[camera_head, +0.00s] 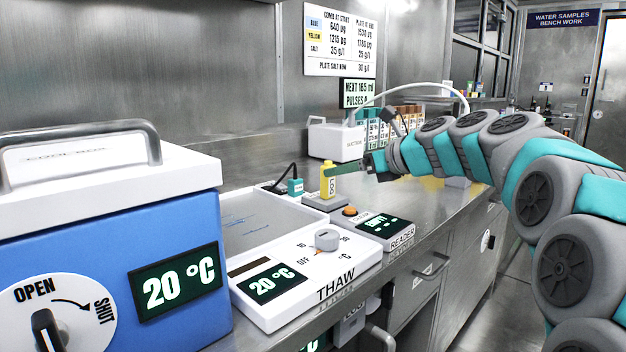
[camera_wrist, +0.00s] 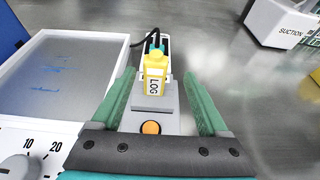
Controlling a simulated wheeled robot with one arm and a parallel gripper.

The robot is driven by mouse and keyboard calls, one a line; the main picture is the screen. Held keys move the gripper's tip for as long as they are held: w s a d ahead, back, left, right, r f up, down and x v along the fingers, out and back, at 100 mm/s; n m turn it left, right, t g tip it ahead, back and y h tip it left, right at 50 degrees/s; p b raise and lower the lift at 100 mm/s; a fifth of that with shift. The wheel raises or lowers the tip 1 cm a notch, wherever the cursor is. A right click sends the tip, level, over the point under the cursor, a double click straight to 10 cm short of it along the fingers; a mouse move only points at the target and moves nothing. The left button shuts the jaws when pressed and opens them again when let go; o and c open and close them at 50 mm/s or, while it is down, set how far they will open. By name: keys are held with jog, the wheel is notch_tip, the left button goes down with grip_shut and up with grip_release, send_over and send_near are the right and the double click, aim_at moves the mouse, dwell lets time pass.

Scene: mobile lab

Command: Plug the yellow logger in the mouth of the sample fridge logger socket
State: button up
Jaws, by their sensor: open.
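The yellow logger (camera_head: 328,182), marked LOG, stands upright on a grey dock (camera_head: 324,202) on the bench. In the wrist view the logger (camera_wrist: 155,80) stands between the two green fingers of my gripper (camera_wrist: 159,74), with gaps on both sides. In the head view my gripper (camera_head: 346,167) reaches in from the right at the logger's upper part. It is open. Under the bench front, a white part with LOG lettering (camera_head: 350,328) shows partly, beside a green display (camera_head: 316,344); whether this is the fridge socket I cannot tell.
A thaw tray unit (camera_head: 310,268) and a blue cool box (camera_head: 180,240) stand at the left. A reader (camera_head: 378,230) sits near the bench edge. A teal plug with a black cable (camera_head: 295,186) is beside the dock. A suction unit (camera_head: 336,142) stands behind. The bench at right is mostly clear.

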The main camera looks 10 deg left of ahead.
jog(key=shift+x, duration=1.5)
jog(key=x, duration=0.5)
jog(key=shift+s+a+b, duration=0.25)
jog(key=shift+b, duration=0.15)
grip_shut()
